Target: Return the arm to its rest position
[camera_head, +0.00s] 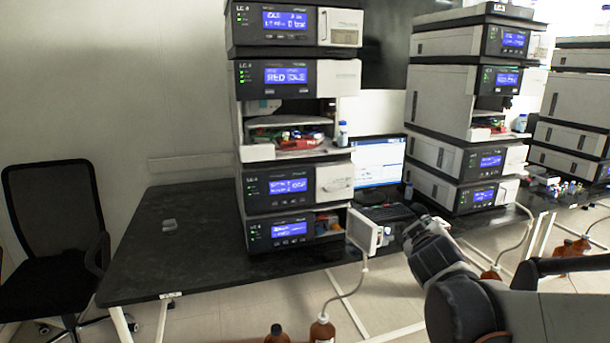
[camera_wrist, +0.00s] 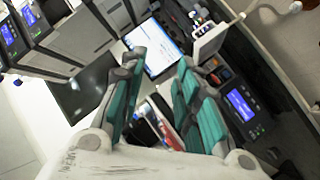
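My gripper (camera_wrist: 159,68) shows in the wrist view with its two teal-padded fingers spread apart and nothing held between them. In the head view my arm reaches in from the lower right, and its end is beside the bottom unit of the left column stack (camera_head: 290,190). A white door panel (camera_head: 364,232) stands open at that unit, just left of my arm's end. The panel also shows in the wrist view (camera_wrist: 210,41), beyond the right finger. Red and white items (camera_wrist: 165,125) show between the fingers, partly hidden by them.
The black bench (camera_head: 185,255) has clear room left of the stack. A monitor (camera_head: 378,160) stands between the left stack and the second stack (camera_head: 440,90). Brown bottles with tubing (camera_head: 322,330) are below the bench front. An office chair (camera_head: 55,235) is at far left.

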